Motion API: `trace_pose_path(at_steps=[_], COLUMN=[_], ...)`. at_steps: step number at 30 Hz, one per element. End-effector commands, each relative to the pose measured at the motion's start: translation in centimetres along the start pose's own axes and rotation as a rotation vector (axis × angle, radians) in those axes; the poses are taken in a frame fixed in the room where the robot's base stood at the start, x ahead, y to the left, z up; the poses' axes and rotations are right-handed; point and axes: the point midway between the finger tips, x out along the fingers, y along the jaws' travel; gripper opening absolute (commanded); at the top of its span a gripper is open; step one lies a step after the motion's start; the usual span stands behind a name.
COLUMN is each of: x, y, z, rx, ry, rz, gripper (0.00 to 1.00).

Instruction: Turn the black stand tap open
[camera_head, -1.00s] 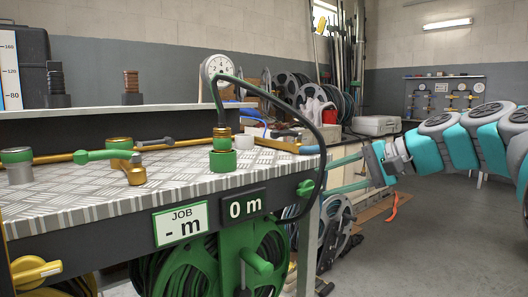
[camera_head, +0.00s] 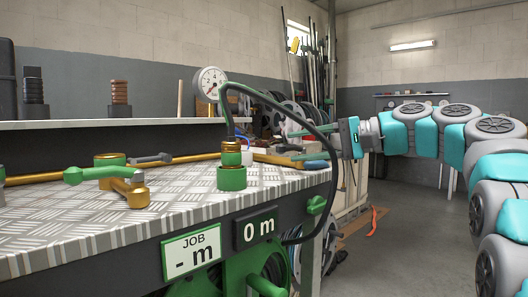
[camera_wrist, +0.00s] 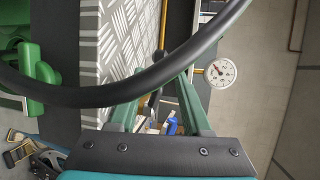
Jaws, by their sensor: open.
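My gripper (camera_head: 292,145) is open and empty at the right end of the bench, its green fingers pointing left near the looped black hose (camera_head: 325,180). In the wrist view, the hose (camera_wrist: 130,92) crosses in front of the open fingers (camera_wrist: 162,88). I cannot tell whether they touch. No tap with a clearly black handle can be made out.
The dial gauge (camera_head: 210,83) stands behind the green and brass coupling (camera_head: 231,170), and also shows in the wrist view (camera_wrist: 221,71). The bench top (camera_head: 190,200) carries brass pipes. Several hose reels and poles crowd the back. Floor at right is open.

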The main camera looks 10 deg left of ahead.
Motion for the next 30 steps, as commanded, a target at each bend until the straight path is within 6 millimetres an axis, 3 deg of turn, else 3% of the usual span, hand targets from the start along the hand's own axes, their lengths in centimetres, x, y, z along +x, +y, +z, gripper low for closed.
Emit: trace_pose_path(at_steps=[12, 24, 30], x=[5.9, 6.8, 6.8], y=[0.2, 0.1, 0.1], z=[0.0, 0.0, 0.0], rx=[0.0, 0.0, 0.0], ry=[0.0, 0.0, 0.001], rz=[0.004, 0.001, 0.001], gripper=[0.48, 0.48, 0.27])
